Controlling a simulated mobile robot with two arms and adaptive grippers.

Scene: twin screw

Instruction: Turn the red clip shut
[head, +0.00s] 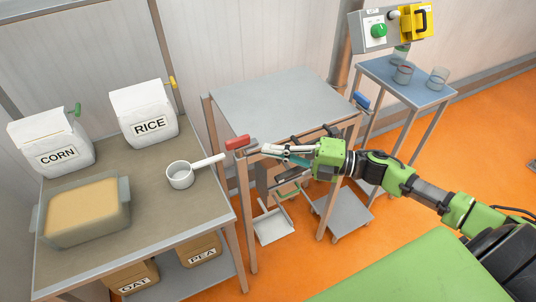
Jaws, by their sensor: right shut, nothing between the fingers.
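The red clip (237,142) sits at the near left corner of the grey-topped table, by the top of its front leg. Its bar points sideways, tilted slightly up to the right. My right gripper (264,151) reaches in from the right with its fingers shut and empty. The fingertips are just right of the clip, close to it; I cannot tell whether they touch. My left gripper is not in view.
A white scoop (181,176) on the left bench points its handle toward the red clip. The bench also holds a corn bag (58,151), a rice bag (146,122) and a tub (83,212). A blue clip (361,100) is at the grey table's right side.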

